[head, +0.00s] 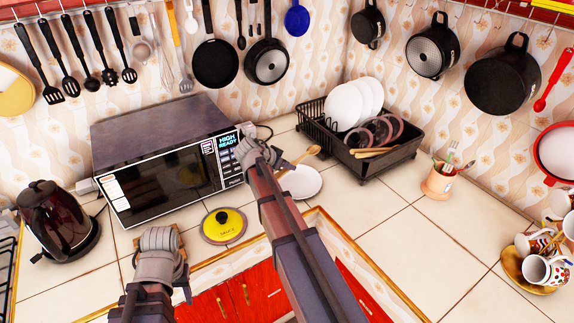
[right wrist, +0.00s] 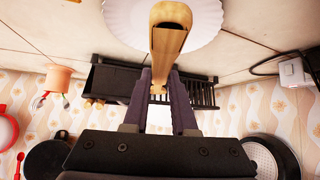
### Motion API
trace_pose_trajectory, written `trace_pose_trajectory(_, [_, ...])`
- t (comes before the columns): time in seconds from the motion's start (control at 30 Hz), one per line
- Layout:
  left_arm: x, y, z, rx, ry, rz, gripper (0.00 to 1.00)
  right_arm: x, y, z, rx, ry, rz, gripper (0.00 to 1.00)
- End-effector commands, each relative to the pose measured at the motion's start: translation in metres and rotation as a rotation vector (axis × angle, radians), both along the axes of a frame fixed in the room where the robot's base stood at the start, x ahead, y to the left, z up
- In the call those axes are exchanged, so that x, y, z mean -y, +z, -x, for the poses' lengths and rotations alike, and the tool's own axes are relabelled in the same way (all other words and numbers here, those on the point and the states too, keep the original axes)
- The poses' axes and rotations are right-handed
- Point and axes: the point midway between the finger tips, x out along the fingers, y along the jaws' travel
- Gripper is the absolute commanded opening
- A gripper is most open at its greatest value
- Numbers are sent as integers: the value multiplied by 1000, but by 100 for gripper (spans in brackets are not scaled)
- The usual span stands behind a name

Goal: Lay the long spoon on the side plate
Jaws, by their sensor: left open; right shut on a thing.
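The long wooden spoon (head: 303,157) is held in my right gripper (head: 286,165), its rounded end pointing up and right in the head view. In the right wrist view the spoon (right wrist: 170,38) runs between the fingers of my right gripper (right wrist: 160,82). The white side plate (head: 302,184) lies on the counter just below and right of that gripper. The plate (right wrist: 206,22) is partly hidden behind the spoon in the right wrist view. The spoon appears above the plate; I cannot tell whether they touch. My left gripper (head: 182,284) is open over the counter's front edge, partly hidden by its wrist.
A microwave (head: 165,170) stands left of my right arm. A black dish rack (head: 370,160) with plates is at the right. A yellow pan lid (head: 223,225) lies in front of the microwave. A utensil cup (head: 440,182) stands further right. The counter between rack and cup is clear.

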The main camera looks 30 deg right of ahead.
Motion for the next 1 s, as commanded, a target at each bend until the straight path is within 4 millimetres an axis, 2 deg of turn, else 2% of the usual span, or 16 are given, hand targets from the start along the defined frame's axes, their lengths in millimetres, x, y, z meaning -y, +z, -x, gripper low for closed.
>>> trace_pose_trajectory(0.7, [0, -67, 0, 0, 0, 0, 50, 0, -67, 0, 1, 1, 0, 0])
trace_pose_trajectory(1.0, [0, -72, 0, 0, 0, 0, 50, 0, -72, 0, 0, 0, 0, 0])
